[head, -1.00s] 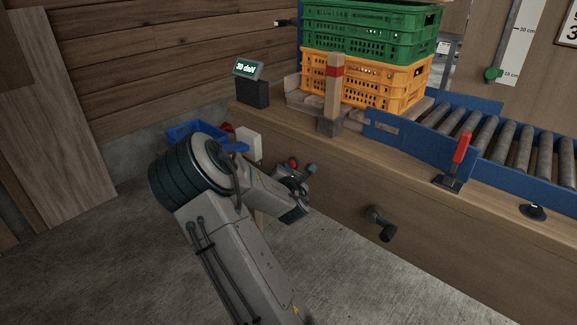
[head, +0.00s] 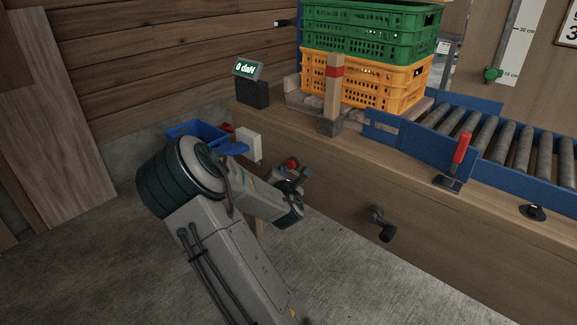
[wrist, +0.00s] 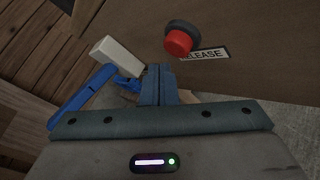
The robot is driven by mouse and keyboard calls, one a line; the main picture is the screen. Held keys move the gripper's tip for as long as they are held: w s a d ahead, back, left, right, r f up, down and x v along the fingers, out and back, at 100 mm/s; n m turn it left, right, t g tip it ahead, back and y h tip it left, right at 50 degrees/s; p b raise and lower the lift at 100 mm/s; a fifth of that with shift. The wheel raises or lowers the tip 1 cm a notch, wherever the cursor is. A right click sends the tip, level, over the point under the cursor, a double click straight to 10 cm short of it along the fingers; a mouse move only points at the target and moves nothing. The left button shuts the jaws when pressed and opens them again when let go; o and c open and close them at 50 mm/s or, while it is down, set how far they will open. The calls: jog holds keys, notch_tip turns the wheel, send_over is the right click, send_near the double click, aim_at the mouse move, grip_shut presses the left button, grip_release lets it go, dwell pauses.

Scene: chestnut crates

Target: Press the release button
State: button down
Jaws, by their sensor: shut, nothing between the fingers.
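The release button is a round red knob (wrist: 178,42) on a dark collar, set in the wooden front panel. A white label (wrist: 205,54) beside it reads RELEASE. In the head view the red button (head: 291,163) shows just beyond my gripper (head: 304,173). In the wrist view my gripper (wrist: 158,70) is shut and empty, its tips pointing toward the panel just below and left of the button. The tips look apart from the button. A small display (head: 247,69) on the bench seems to read 0 daN.
Green (head: 368,30) and yellow (head: 372,84) crates are stacked behind a red-banded post (head: 333,88). A roller conveyor (head: 500,140), a red lever (head: 461,150) and a crank handle (head: 381,224) are to the right. A blue bin (head: 183,134) and white box (head: 249,146) are left of the button.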

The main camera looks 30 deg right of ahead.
jog(key=a, duration=0.1)
jog(key=s+a, duration=0.1)
jog(key=a, duration=0.1)
jog(key=s+a, duration=0.1)
jog(key=a, duration=0.1)
jog(key=shift+a+p, duration=0.15)
jog(key=shift+p, duration=0.25)
dwell(0.5)
jog(key=s+a+r+m+g+y+p, duration=0.2)
jog(key=s+a+r+m+g+p, duration=0.2)
jog(key=s+r+m+p, duration=0.4)
jog(key=s+a+r+m+g+y+p, duration=0.2)
jog(key=s+a+r+m+g+p, duration=0.2)
jog(key=s+r+p, duration=0.9)
jog(key=s+a+r+m+g+y+p, duration=0.3)
jog(key=s+a+r+m+p, duration=0.5)
jog(key=r, duration=1.4)
jog(key=s+m+g+p, duration=0.1)
jog(key=s+m+p, duration=0.2)
jog(key=p, duration=0.3)
jog(key=shift+r+m+p, duration=0.3)
jog(key=shift+r+m, duration=0.05)
jog(key=shift+m, duration=0.05)
